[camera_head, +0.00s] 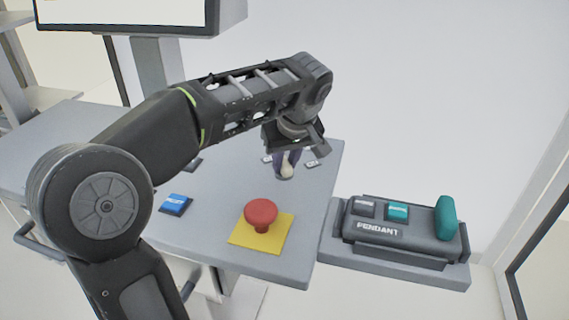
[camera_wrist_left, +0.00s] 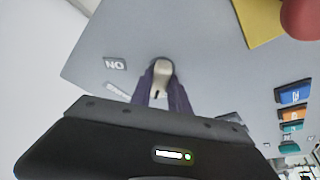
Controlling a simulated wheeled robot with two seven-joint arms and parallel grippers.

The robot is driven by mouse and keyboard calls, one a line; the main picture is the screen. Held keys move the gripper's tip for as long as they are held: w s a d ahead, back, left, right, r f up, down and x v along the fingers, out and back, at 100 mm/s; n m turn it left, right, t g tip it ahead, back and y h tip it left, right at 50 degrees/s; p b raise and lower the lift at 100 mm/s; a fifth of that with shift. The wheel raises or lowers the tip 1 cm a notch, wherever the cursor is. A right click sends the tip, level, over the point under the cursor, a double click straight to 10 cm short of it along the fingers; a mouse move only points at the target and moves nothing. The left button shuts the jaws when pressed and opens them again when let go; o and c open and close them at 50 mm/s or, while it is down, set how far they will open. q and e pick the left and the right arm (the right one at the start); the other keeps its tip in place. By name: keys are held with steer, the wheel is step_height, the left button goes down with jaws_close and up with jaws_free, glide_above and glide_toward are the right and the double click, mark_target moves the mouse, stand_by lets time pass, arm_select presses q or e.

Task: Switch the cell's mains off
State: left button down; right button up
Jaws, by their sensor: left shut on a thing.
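A cream-coloured switch handle (camera_head: 286,171) stands on the far right part of the grey console top. My left gripper (camera_head: 287,162) reaches down over it from above, with its purple fingers shut on the handle. In the left wrist view the handle (camera_wrist_left: 162,70) shows between the tips of the left gripper (camera_wrist_left: 162,85). A small label (camera_wrist_left: 115,64) beside it reads ON, upside down in that view. A second label (camera_wrist_left: 118,91) is partly hidden by the gripper. My right gripper is not in view.
A red mushroom button (camera_head: 261,213) on a yellow plate (camera_head: 276,236) sits near the console's front edge. A blue button (camera_head: 175,204) lies left of it. A pendant (camera_head: 402,232) rests on a ledge at the right. A monitor (camera_head: 125,14) stands behind.

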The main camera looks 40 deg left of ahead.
arm_select(q)
steer(key=shift+n+g, duration=0.3)
steer(key=shift+n, duration=0.5)
steer(key=c, duration=1.2)
jaws_free()
steer(key=shift+c, duration=0.2)
steer(key=shift+d+r, duration=0.25)
steer(key=shift+r, duration=0.25)
steer(key=p+v, duration=0.5)
steer(key=v, duration=0.1)
steer(key=shift+d+r, duration=0.2)
steer(key=shift+r, duration=0.15)
